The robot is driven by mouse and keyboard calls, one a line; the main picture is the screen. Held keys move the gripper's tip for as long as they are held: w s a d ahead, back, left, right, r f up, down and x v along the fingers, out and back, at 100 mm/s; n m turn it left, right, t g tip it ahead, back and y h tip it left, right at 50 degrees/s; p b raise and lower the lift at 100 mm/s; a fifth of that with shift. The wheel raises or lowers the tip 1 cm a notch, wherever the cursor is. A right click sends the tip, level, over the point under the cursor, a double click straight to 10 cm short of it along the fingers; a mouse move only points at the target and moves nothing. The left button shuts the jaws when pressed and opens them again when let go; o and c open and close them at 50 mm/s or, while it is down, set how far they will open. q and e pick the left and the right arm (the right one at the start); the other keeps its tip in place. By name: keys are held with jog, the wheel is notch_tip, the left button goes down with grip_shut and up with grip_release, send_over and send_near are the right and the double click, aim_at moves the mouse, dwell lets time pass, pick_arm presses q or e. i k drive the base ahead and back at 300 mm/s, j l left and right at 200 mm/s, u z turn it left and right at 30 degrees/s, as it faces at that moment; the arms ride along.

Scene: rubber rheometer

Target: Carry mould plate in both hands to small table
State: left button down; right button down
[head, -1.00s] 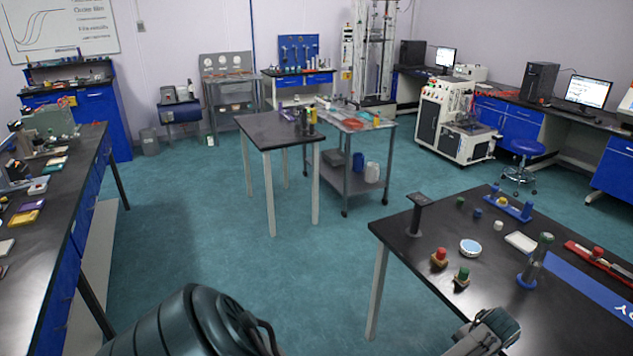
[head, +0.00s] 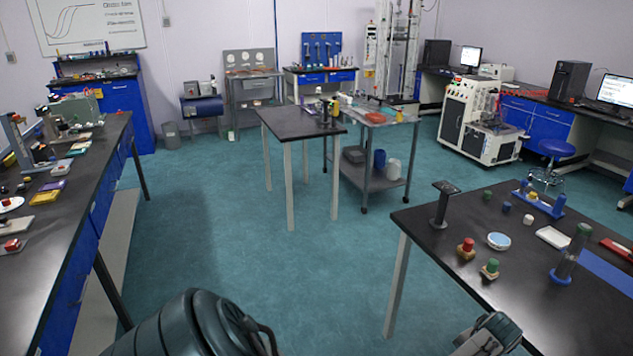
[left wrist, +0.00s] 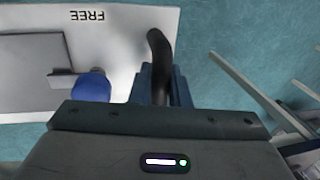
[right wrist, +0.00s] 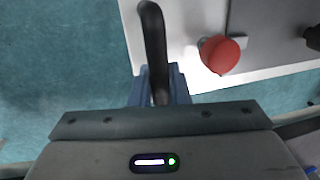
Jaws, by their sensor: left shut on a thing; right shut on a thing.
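The mould plate shows as a pale plate with a grey inset in the left wrist view (left wrist: 118,45) and the right wrist view (right wrist: 185,35). It has "FREE" lettering and a blue knob (left wrist: 92,85) on one side, and a red knob (right wrist: 220,54) on the other. My left gripper (left wrist: 163,86) is shut on a black handle at the plate's edge. My right gripper (right wrist: 160,86) is shut on another black handle (right wrist: 152,35). The plate is out of the head view. The small dark-topped table (head: 290,124) stands ahead, with small items at its far right corner.
A grey trolley (head: 385,180) stands against the small table's right side. A long bench (head: 60,235) runs along the left. A black-topped table (head: 440,238) with small parts and a post is at the right front. Open floor (head: 250,265) lies between them.

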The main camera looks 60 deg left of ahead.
aim_at(283, 120)
jog(key=u, duration=2.7)
jog(key=i+u, duration=0.1)
jog(key=i, duration=3.95)
